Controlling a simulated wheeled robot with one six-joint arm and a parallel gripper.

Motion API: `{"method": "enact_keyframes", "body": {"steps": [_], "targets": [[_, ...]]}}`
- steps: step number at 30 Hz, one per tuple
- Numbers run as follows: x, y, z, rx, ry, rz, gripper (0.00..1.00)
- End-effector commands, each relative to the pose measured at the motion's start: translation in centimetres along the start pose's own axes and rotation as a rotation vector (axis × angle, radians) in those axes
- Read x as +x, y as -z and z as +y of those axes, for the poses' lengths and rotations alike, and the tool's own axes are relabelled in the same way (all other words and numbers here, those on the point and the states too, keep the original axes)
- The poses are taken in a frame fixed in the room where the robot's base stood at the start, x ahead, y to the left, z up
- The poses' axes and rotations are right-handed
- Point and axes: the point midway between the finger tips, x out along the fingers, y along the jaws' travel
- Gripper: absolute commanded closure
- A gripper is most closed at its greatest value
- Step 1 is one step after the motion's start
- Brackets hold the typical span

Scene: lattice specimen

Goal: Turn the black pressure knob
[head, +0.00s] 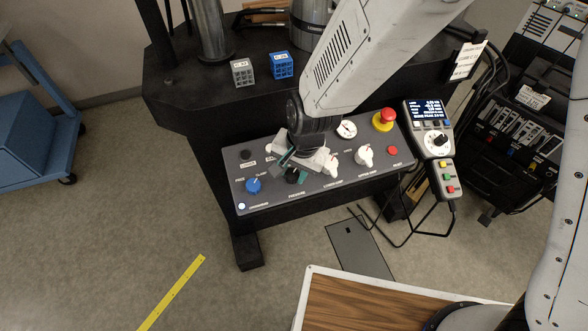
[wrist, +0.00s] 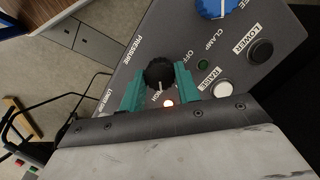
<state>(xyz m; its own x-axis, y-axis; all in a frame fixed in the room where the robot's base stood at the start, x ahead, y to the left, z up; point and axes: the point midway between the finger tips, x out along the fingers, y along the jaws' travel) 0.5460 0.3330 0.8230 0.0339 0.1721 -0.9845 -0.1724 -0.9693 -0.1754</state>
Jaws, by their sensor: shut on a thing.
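The black pressure knob (wrist: 158,74) is on the sloped grey control panel (wrist: 120,40), beside the printed word PRESSURE. In the wrist view my gripper (wrist: 160,88) has its two teal fingers on either side of the knob, shut on it. In the head view my gripper (head: 290,174) reaches down onto the panel and hides most of the knob (head: 292,178).
Close by on the panel are a blue knob (head: 253,185), white knobs (head: 364,155), a red emergency button (head: 384,119) and a gauge (head: 347,129). A pendant with a screen (head: 426,110) hangs at the right. Two lattice cubes (head: 281,65) stand on the black machine table.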

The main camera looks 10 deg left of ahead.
Motion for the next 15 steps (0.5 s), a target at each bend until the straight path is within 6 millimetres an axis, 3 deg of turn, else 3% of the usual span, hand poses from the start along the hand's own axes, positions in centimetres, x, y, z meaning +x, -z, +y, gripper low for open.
{"method": "enact_keyframes", "body": {"steps": [15], "targets": [[-0.05,0.02,-0.22,-0.339,-0.065,0.001,0.91]]}}
